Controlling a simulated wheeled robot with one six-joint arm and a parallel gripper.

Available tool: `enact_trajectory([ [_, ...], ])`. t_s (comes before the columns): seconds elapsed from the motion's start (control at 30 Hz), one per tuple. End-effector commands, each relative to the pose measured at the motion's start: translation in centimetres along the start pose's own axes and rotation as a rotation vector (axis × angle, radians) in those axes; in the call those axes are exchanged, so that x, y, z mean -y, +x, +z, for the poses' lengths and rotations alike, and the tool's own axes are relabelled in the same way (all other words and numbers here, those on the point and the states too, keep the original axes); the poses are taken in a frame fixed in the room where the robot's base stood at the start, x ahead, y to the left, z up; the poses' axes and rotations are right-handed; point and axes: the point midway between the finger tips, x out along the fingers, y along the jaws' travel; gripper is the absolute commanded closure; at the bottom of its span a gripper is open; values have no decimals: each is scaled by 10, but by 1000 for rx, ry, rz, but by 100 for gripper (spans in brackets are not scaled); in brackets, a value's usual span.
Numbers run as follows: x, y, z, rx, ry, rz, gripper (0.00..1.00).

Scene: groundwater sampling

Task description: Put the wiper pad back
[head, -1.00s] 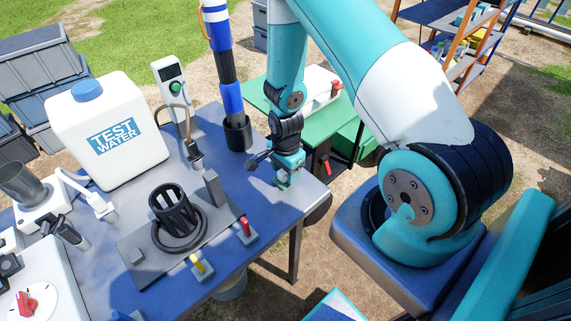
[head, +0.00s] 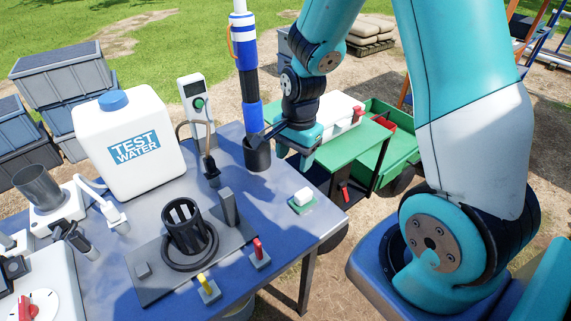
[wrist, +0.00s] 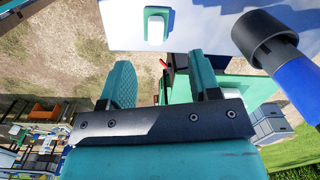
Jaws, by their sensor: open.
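The wiper pad (head: 302,196), a small white block, sits on a green base (head: 303,206) near the table's right edge. I cannot tell whether the green part is a separate holder. In the wrist view the pad (wrist: 156,27) shows at the top, ahead of my fingers and apart from them. My gripper (head: 293,158) is open and empty, raised above the table behind the pad in the head view. Its two spread fingers (wrist: 162,78) show in the wrist view with nothing between them.
A tall blue-and-black tube stands in a dark cup (head: 257,153) close to my gripper. A black slotted holder (head: 184,228), a yellow peg (head: 207,285) and a red peg (head: 259,254) stand nearer. A green cart (head: 350,155) is beyond the table. Table around the pad is clear.

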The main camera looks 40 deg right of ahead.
Motion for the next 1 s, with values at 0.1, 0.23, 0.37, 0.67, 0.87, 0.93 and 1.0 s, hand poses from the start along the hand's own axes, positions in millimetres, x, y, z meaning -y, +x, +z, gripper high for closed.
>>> enact_trajectory([
  [0.1,3,-55,62,61,-420,-76,43],
  [0.23,-19,-109,132,118,-967,-167,43],
  [0.37,-56,-147,183,145,-1443,-250,43],
  [0.67,-99,-173,220,151,-1885,-326,43],
  [0.87,-98,-173,219,150,-1884,-327,43],
  [0.93,-98,-173,219,150,-1883,-327,43],
  [1.0,-98,-173,219,150,-1882,-327,43],
])
